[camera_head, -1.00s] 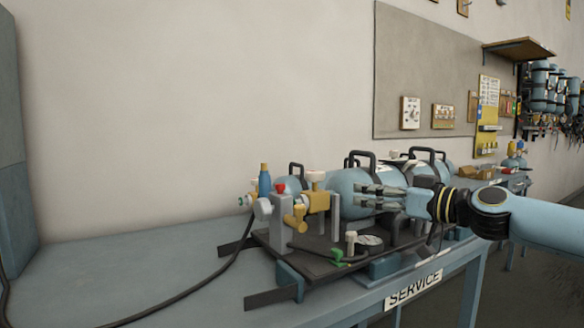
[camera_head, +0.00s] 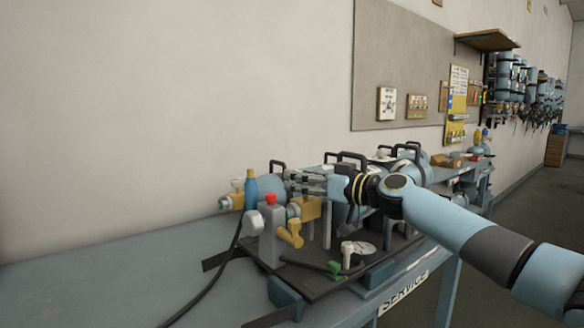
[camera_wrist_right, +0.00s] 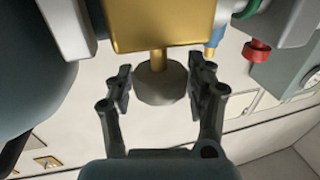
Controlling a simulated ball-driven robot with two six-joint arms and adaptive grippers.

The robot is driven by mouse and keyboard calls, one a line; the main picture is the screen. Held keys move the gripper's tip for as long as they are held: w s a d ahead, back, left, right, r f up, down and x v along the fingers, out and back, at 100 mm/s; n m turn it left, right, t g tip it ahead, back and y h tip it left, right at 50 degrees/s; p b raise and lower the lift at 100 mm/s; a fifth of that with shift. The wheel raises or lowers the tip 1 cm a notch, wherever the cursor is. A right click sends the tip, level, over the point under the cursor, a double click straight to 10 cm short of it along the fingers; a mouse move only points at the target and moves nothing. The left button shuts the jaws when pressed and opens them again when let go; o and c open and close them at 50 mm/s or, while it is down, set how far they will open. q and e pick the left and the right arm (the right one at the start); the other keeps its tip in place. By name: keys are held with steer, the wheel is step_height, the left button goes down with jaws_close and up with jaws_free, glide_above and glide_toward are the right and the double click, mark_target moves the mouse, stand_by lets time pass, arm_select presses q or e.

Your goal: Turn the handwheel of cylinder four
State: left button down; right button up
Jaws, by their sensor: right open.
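My right gripper (camera_head: 292,182) reaches in from the right over the service rig, at the brass valve block (camera_head: 309,208). Its two fingers are open. In the right wrist view a grey round knob (camera_wrist_right: 162,84), which looks like the handwheel, sits on a short brass stem under the brass block (camera_wrist_right: 160,25). The knob is between the open fingers (camera_wrist_right: 160,98), with a gap on each side. In the head view the fingers hide this knob. My left gripper is not in view.
A grey post with a red knob (camera_head: 271,199), a blue-topped fitting (camera_head: 251,188) and a yellow tap (camera_head: 291,234) stand close to the gripper. A black hose (camera_head: 215,277) runs over the bench (camera_head: 110,275), whose left part is clear.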

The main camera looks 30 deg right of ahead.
steer(key=x, duration=0.3)
steer(key=shift+w, duration=0.1)
steer(key=shift+c, duration=1.3)
steer(key=shift+a+f, duration=0.1)
jaws_close()
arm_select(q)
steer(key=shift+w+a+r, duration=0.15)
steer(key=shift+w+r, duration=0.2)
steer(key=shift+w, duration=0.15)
